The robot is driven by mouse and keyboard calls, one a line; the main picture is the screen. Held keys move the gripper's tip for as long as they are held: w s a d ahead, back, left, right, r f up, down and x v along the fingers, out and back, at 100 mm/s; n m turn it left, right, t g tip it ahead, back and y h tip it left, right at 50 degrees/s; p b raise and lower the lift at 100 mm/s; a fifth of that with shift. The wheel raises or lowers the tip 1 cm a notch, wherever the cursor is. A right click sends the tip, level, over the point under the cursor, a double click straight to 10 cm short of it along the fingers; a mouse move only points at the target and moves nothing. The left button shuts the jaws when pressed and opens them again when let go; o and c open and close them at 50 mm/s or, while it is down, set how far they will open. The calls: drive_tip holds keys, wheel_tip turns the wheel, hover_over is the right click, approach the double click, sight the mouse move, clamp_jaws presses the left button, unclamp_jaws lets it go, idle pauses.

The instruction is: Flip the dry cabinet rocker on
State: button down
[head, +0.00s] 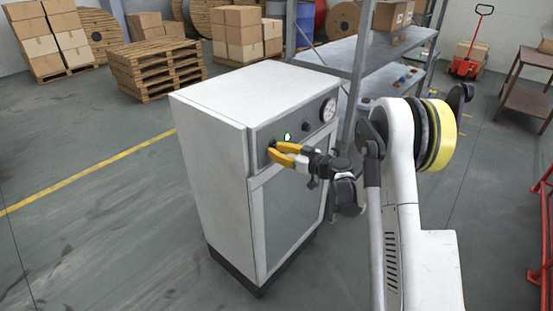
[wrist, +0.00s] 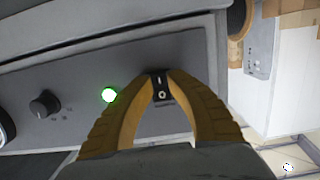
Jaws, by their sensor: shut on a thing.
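The dry cabinet (head: 212,130) is a white box with a glass door and a grey control panel at its top front. My gripper (head: 273,151) has its yellow fingers against the left part of this panel. In the wrist view my gripper (wrist: 160,78) is closed around the small black rocker (wrist: 161,89), which bears white marks and shows between the fingers. The fingertips partly cover the rocker's sides. A green lamp (wrist: 109,95) is lit beside it; it also shows in the head view (head: 287,137). The rocker's tilt is hard to tell.
A black knob (wrist: 44,104) and a round gauge (head: 328,109) sit on the same panel. A grey metal shelf (head: 345,57) stands close behind the cabinet. Pallets (head: 155,68) and boxes stand farther back. The floor left of the cabinet is clear.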

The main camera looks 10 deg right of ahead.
idle(0.4)
drive_tip(key=c, duration=1.5)
unclamp_jaws()
drive_tip(key=shift+c, duration=0.2)
drive_tip(key=v, duration=1.2)
drive_tip(key=shift+f, duration=0.35)
drive_tip(key=shift+a, duration=0.1)
